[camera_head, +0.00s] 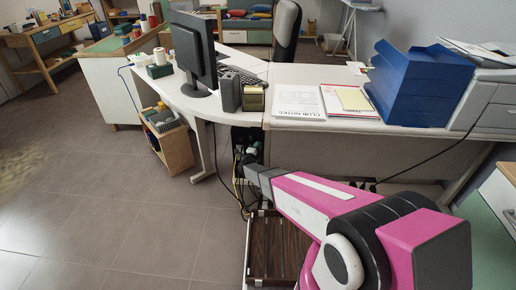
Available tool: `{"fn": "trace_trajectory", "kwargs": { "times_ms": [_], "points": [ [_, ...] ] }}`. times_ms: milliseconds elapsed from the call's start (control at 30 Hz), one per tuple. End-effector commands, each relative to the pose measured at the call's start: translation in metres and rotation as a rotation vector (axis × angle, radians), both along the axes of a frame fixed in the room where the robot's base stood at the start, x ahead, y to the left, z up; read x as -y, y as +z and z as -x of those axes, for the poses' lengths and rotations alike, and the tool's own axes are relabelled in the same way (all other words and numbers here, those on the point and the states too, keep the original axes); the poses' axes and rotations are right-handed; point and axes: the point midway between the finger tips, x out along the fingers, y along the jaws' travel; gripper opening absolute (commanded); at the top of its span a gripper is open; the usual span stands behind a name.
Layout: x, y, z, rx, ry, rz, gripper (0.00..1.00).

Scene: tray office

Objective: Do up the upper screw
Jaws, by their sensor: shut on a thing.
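My gripper (246,162) is at the far end of my pink and white arm, small and dark, beneath the front edge of the white desk. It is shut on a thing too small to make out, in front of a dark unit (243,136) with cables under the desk. I cannot pick out the upper screw; it is hidden or too small in this view. A small pale part (251,151) shows just above the gripper.
Loose cables (241,198) hang by the gripper. A dark wooden tray (259,271) lies below my arm. The white desk (232,120) overhangs, bearing a monitor (194,48), speakers (229,93) and blue trays (408,85). A wooden crate (178,150) stands left; the floor (110,215) there is clear.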

Motion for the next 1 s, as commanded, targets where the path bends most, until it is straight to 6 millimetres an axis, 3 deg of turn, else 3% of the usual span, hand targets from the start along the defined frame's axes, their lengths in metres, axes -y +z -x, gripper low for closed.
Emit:
{"fn": "trace_trajectory", "kwargs": {
  "times_ms": [100, 133, 200, 567, 1000],
  "points": [
    [0.000, 0.000, 0.000, 0.000, 0.000, 0.000, 0.00],
    [0.000, 0.000, 0.000, 0.000, 0.000, 0.000, 0.22],
    [0.000, 0.000, 0.000, 0.001, 0.000, 0.001, 0.45],
    [-0.001, 0.000, 0.004, 0.000, 0.001, 0.003, 0.45],
    [-0.026, -0.007, 0.072, 0.000, 0.002, 0.003, 0.45]
  ]
}}
